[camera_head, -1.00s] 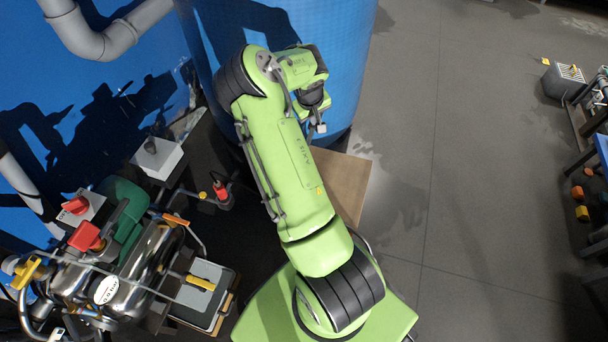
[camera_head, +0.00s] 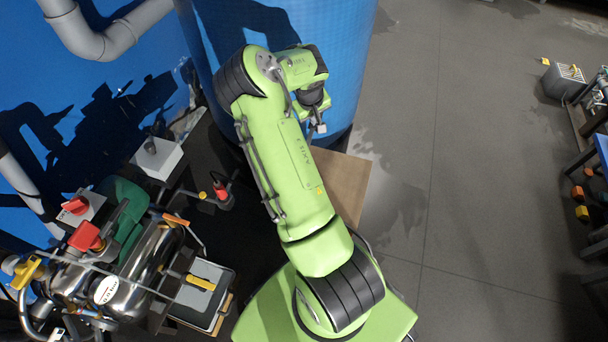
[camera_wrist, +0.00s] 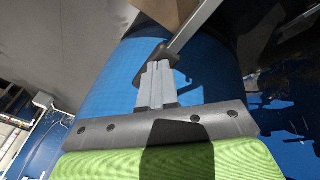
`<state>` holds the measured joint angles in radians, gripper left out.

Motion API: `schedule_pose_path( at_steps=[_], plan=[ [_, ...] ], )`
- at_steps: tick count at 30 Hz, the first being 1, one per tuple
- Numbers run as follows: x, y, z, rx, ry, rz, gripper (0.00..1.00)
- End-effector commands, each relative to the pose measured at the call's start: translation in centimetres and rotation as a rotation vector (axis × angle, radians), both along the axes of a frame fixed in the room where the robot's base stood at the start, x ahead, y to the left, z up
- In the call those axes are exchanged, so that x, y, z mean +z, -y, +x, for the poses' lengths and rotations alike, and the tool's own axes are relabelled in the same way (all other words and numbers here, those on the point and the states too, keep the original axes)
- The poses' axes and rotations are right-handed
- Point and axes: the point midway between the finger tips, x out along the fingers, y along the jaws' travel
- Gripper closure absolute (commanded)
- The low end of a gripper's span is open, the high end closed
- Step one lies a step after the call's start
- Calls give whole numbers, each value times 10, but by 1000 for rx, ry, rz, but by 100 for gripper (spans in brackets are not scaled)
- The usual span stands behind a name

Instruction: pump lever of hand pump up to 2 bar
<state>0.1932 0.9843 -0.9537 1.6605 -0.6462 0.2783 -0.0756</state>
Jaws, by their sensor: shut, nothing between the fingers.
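My gripper (camera_wrist: 157,75) is shut, with its two grey fingers side by side and nothing between them. In the wrist view, a pale straight bar (camera_wrist: 196,24) with a dark end piece (camera_wrist: 163,54) lies just beyond the fingertips. It looks like the pump lever; I cannot tell whether the fingers touch it. In the head view, my gripper (camera_head: 319,128) hangs in front of the blue tank, and the lever cannot be made out there. A white oval label (camera_head: 107,290) at the lower left carries small text that seems to read "bar"; its number is unclear.
A large blue tank (camera_head: 345,70) stands behind my arm. A brown board (camera_head: 345,180) is beside it. Shiny metal vessels (camera_head: 150,255) with red and yellow handles crowd the lower left, beside a grey tray (camera_head: 203,290). The floor (camera_head: 480,170) to the right is largely clear.

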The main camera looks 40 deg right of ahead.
Motion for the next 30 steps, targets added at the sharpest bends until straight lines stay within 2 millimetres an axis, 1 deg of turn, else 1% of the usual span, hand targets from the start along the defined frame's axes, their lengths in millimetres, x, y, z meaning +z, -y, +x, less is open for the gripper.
schedule_pose_path(
  at_steps=[2,9,13,16,19,30],
  plan=[
    [-5,0,0,0,-2,2,100],
    [-34,3,1,-1,-4,3,100],
    [-24,2,1,0,0,2,100],
    [-7,1,1,-1,1,2,100],
    [4,-1,1,1,1,2,100],
    [1,-1,0,0,-1,0,100]
  ],
)
